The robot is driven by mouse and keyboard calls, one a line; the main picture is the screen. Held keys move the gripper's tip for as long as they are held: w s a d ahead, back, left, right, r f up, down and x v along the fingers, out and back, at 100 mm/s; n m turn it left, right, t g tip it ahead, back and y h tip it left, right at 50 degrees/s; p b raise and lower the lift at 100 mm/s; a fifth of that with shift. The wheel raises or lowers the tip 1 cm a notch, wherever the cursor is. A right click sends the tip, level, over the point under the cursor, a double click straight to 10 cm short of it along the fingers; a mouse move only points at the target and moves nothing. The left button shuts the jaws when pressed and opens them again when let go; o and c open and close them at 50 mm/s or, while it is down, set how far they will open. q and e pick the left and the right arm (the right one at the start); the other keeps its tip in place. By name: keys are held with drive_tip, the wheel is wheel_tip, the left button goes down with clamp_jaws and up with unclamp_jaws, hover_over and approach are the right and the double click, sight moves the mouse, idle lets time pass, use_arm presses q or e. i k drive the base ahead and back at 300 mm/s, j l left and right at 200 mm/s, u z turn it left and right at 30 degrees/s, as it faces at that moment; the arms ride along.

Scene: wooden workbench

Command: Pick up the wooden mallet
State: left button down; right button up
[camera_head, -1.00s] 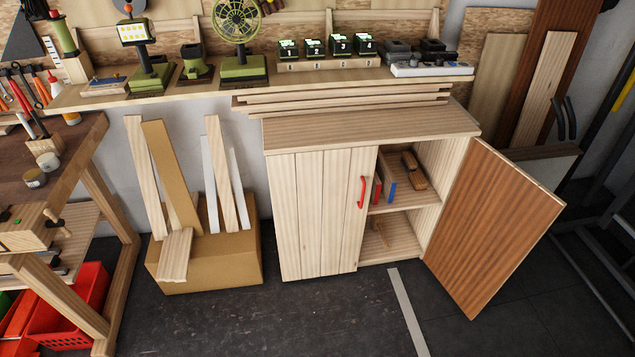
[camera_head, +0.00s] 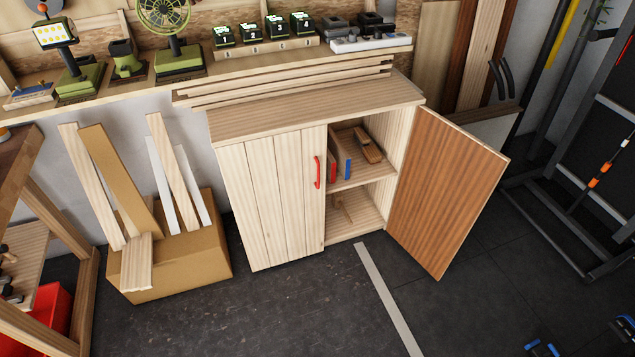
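A wooden cabinet (camera_head: 272,205) stands against the wall with its right door (camera_head: 445,190) swung open. On its lower shelf lies a light wooden piece (camera_head: 344,212), partly hidden behind the closed left door; its shape could be the mallet, but I cannot tell for sure. On the upper shelf lies a brown wooden tool (camera_head: 367,146) that looks like a hand plane, beside red and blue upright items (camera_head: 340,164).
A cardboard box (camera_head: 180,262) with wood offcuts stands left of the cabinet. A workbench (camera_head: 60,215) is at the left edge. A metal rack (camera_head: 545,190) stands at the right. The floor before the cabinet is clear.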

sight(336, 197)
drive_tip(key=u, duration=2.15)
drive_tip(key=z, duration=0.35)
drive_tip(key=i+l+z, duration=0.1)
drive_tip(key=l+z, duration=0.2)
drive_tip(key=z, duration=0.2)
drive_tip(key=i+l+z, duration=0.15)
drive_tip(key=z, duration=0.3)
drive_tip(key=i+l+z, duration=0.2)
drive_tip(key=z, duration=0.3)
drive_tip(key=l, duration=0.1)
